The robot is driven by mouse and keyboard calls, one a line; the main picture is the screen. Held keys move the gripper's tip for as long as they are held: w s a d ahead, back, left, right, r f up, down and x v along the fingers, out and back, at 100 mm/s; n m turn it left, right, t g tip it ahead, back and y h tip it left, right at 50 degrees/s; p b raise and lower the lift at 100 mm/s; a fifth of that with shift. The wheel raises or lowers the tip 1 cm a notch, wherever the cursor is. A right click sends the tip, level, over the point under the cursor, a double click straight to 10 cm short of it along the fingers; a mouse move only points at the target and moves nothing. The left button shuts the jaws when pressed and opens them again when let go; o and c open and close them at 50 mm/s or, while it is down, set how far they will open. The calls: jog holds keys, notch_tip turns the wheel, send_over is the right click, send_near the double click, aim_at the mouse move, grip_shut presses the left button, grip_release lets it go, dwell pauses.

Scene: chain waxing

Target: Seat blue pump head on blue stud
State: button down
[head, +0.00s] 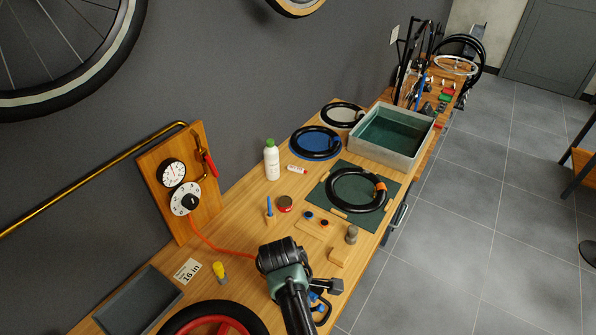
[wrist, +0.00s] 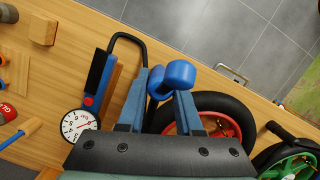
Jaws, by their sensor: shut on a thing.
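In the wrist view, my gripper (wrist: 167,88) is shut on a rounded bright-blue part, the blue pump head (wrist: 178,75). The head sticks out past the fingertips, above the bench. In the head view, my gripper (head: 318,287) is over the near end of the bench, and my wrist hides much of what is below it. I cannot tell whether this peg is the blue stud. A blue pump body with a gauge (wrist: 80,125) lies left of the fingers.
A red-rimmed wheel (head: 240,322) lies close to the gripper. A wooden block with two round spots (head: 314,226), a white bottle (head: 271,160), a green mat with a black tyre (head: 345,212) and a grey basin (head: 372,148) are further along. A gauge board (head: 207,210) stands at the wall.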

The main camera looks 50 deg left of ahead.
jog(key=f+b, duration=0.1)
jog(key=s+f+n+b, duration=0.1)
jog(key=f+b, duration=0.1)
jog(key=a+f+n+b, duration=0.1)
jog(key=f+b, duration=0.1)
jog(key=shift+s+a+f, duration=0.1)
jog(key=shift+s+f, duration=0.1)
jog(key=shift+f+b, duration=0.4)
jog(key=shift+f, duration=0.1)
jog(key=shift+p, duration=0.5)
dwell(1.3)
jog(key=shift+b+x, duration=0.7)
jog(key=shift+x, duration=0.35)
dwell(0.7)
jog(key=shift+s+a, duration=0.1)
jog(key=shift+a, duration=0.1)
jog(key=c, duration=0.5)
grip_release()
